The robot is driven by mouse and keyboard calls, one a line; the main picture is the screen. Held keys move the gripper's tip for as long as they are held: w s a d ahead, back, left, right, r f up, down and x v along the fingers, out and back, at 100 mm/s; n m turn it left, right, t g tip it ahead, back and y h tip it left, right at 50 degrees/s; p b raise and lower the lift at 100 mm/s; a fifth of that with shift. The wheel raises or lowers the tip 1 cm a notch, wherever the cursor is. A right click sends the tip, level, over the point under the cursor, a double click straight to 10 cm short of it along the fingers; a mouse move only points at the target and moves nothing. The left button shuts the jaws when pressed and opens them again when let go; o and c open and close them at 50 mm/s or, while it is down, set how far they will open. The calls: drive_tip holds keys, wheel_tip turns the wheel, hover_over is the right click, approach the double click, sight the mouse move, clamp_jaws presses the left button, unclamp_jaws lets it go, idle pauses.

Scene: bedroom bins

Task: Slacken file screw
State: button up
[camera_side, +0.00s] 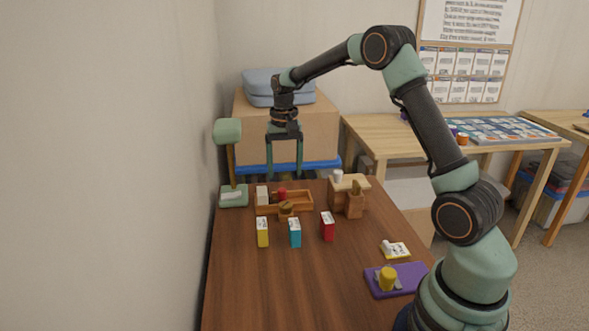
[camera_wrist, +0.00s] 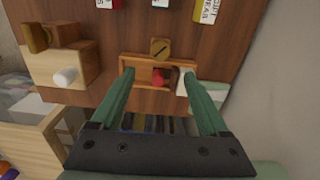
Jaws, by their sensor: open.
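No part is labelled as the file screw. A round brown wooden knob with a dark slot (camera_wrist: 160,48) sits at the edge of a small wooden tray (camera_wrist: 130,63); in the side view the knob (camera_side: 286,208) is at the tray's front. A wooden block (camera_side: 362,181) to its right carries a brown wooden handle (camera_side: 354,200) and a white peg (camera_side: 338,175). My gripper (camera_side: 285,174) is open and empty, pointing down above the tray. In the wrist view its fingertips (camera_wrist: 159,74) straddle the tray's inside, apart from the knob.
The tray holds a red piece (camera_wrist: 158,76) and a white piece (camera_wrist: 182,84). Yellow (camera_side: 262,232), blue (camera_side: 295,232) and red (camera_side: 327,226) boxes stand in front. A green lamp (camera_side: 229,133) is at left. A purple mat (camera_side: 408,275) lies near my base. The table's front middle is clear.

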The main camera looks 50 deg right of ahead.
sight(284, 204)
wheel_tip(284, 204, down, 10)
drive_tip(key=shift+f, duration=0.15)
idle(0.3)
clamp_jaws()
drive_tip(key=shift+n, duration=0.4)
drive_tip(key=n, duration=0.5)
drive_tip(key=shift+a, duration=0.1)
drive_tip(key=n, duration=0.6)
drive_tip(key=shift+a, duration=0.1)
drive_tip(key=shift+n, duration=0.4)
